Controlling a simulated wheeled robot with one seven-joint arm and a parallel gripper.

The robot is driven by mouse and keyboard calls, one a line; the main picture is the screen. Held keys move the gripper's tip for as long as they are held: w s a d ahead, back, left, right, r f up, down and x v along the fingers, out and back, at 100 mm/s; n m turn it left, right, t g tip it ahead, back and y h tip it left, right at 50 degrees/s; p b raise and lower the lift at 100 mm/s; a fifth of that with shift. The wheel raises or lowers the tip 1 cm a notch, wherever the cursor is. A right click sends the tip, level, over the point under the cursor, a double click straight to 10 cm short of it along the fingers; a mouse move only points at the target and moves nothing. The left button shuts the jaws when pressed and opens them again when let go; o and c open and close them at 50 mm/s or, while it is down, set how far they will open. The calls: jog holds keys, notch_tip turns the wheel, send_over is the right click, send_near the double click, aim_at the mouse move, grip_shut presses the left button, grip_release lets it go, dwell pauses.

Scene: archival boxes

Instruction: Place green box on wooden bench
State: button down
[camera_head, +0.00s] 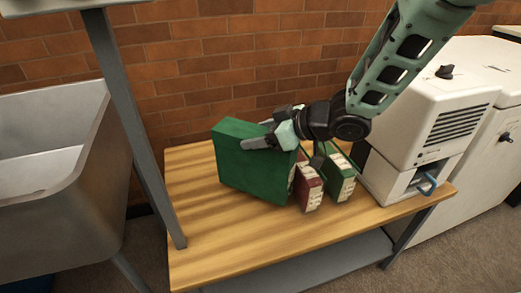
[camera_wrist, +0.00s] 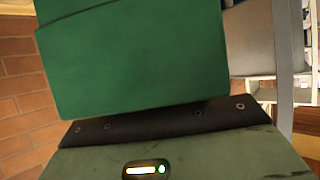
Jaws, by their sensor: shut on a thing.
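A large green box (camera_head: 245,172) is at the middle of the wooden bench (camera_head: 215,245), tilted slightly in the picture. My gripper (camera_head: 266,138) is shut on the upper right part of this box, one finger lying across its broad face. Its lower edge is at or just above the bench top; I cannot tell whether it touches. In the wrist view the green box (camera_wrist: 135,65) fills the upper middle, just beyond my gripper's dark edge. A red box (camera_head: 309,189) and a smaller green box (camera_head: 340,183) stand on the bench to its right.
A white machine (camera_head: 418,125) stands at the bench's right end. A metal sink (camera_head: 60,195) and a grey post (camera_head: 130,120) are on the left. A brick wall (camera_head: 215,60) is behind. The bench's left and front parts are bare.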

aim_at(255, 162)
notch_tip(255, 162, down, 4)
jog(key=shift+r+b, duration=0.1)
jog(key=shift+b, duration=0.4)
jog(key=shift+c, duration=1.6)
grip_release()
jog(key=shift+f, duration=0.2)
